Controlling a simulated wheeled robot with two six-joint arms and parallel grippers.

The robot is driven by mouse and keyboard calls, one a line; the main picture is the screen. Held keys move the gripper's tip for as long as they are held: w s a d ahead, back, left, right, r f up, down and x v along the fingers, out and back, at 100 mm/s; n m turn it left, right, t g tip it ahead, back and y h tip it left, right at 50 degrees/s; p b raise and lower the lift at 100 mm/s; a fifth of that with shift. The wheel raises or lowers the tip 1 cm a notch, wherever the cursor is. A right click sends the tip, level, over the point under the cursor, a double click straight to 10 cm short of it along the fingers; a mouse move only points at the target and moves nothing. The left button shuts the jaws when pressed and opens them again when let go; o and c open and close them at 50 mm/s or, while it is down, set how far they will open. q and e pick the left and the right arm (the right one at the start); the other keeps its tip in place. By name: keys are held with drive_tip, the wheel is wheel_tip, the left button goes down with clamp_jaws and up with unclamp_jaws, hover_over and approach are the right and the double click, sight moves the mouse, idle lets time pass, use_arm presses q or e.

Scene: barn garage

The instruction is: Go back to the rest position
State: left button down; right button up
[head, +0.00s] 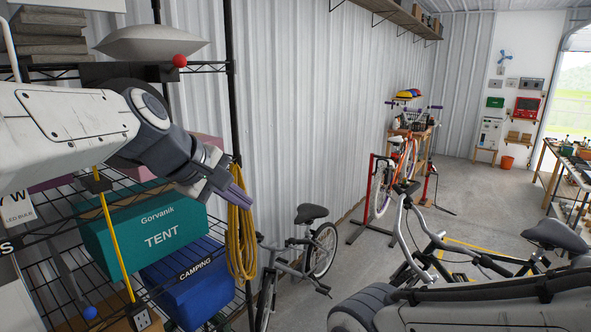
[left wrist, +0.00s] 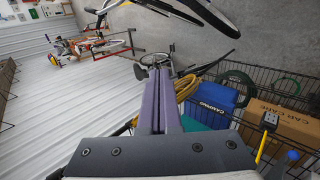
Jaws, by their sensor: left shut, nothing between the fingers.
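My left gripper (head: 240,197) is shut and empty, with its purple fingers pressed together. It is raised in front of the wire shelf rack, close to the coiled yellow hose (head: 241,245). In the left wrist view the shut fingers (left wrist: 158,90) point away from the camera, with nothing between them. Part of my right arm (head: 440,308) shows at the bottom right of the head view; its gripper is not visible.
The rack holds a teal tent box (head: 145,235) and a blue camping box (head: 187,280). A grey bicycle (head: 300,262) stands beside it. An orange bicycle (head: 393,175) is on a red stand farther back. Open concrete floor (head: 475,200) lies mid-room. A workbench (head: 570,170) stands at right.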

use_arm(q)
drive_tip(key=s+d+f+m+g+y+b, duration=0.1)
drive_tip(key=s+d+f+m+g+b, duration=0.1)
drive_tip(key=s+d+f+m, duration=0.35)
drive_tip(key=s+d+f+m+g+b, duration=0.1)
drive_tip(key=s+d+f+m+g, duration=0.15)
drive_tip(key=s+f, duration=0.65)
drive_tip(key=s+a+f+m+g+y+b, duration=0.2)
drive_tip(key=s+f+m+y+b, duration=0.1)
drive_tip(key=s+f+m, duration=0.7)
wheel_tip(320, 180, down, 5)
drive_tip(key=shift+s+a+r+g, duration=0.2)
drive_tip(key=shift+s+a+g, duration=0.15)
drive_tip(key=shift+s, duration=0.6)
